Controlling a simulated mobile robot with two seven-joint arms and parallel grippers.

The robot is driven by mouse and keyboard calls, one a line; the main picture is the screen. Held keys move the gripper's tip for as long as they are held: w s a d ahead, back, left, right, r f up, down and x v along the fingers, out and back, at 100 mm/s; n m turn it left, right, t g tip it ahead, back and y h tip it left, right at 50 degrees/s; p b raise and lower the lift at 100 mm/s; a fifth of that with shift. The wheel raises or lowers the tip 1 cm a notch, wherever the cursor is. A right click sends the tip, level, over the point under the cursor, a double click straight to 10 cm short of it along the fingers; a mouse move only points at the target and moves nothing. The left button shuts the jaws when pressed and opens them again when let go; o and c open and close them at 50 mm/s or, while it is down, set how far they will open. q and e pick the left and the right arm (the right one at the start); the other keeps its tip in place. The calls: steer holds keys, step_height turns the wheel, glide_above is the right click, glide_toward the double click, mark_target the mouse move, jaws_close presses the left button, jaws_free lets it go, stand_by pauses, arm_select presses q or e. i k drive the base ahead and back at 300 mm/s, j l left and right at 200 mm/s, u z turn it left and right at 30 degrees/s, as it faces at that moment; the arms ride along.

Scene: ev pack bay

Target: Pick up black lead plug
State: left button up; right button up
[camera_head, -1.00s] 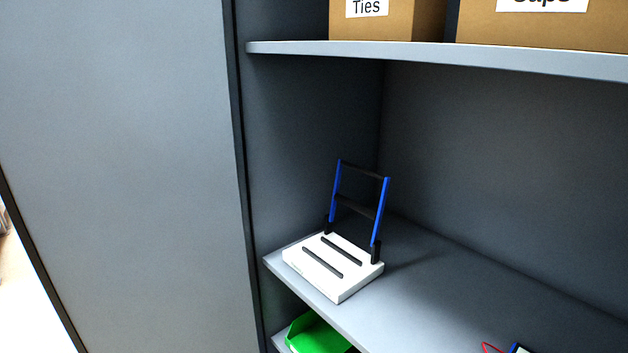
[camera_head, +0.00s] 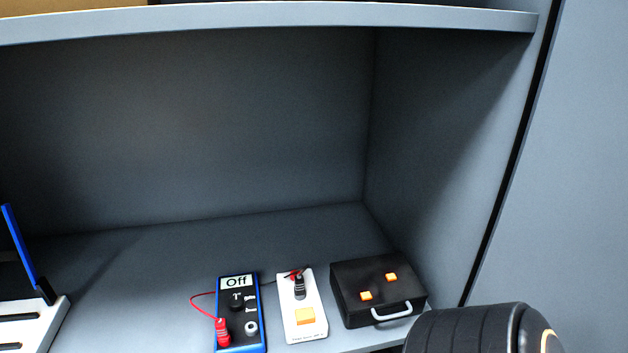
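A black lead plug (camera_head: 299,287) stands on the upper part of a white box (camera_head: 291,325) on the shelf. A small bit of red shows right behind the plug, and a thin dark lead runs left from there toward the meter. Left of the box lies a blue and black meter (camera_head: 238,345) whose display reads "Off". A red lead plug (camera_head: 223,333) with a red lead is at the meter's lower left. Neither gripper shows in the view.
A black case (camera_head: 378,284) with orange latches and a grey handle sits right of the white box. A rounded black part of my arm fills the lower right. The shelf (camera_head: 140,285) between stand and meter is clear.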

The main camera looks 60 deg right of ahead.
mark_target(300, 281)
steer(key=z, duration=1.65)
